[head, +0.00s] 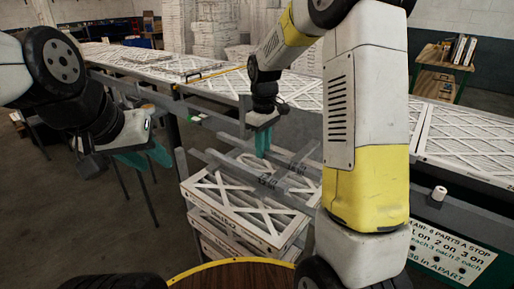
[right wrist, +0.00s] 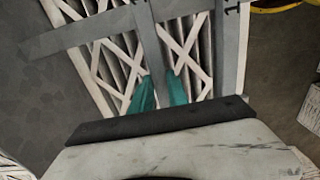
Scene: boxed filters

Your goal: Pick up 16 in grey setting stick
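Several grey setting sticks lie crossed on a stack of white-framed filters (head: 235,212) in the head view. One long grey stick (head: 240,178) runs along the stack, and another grey stick (head: 300,160) crosses it. My right gripper (head: 263,152) points down over the sticks. In the right wrist view its two teal fingers (right wrist: 161,90) are apart, with a grey stick (right wrist: 146,30) running down into the gap between them. I cannot tell whether they touch it. A crossing stick (right wrist: 80,33) lies farther out. My left gripper (head: 146,160) is open and empty, left of the stack.
A long conveyor (head: 300,92) carrying filters runs behind the stack. A round wooden surface with a yellow rim (head: 225,263) is at the front. A sign (head: 450,255) hangs at the right. Open floor lies to the left.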

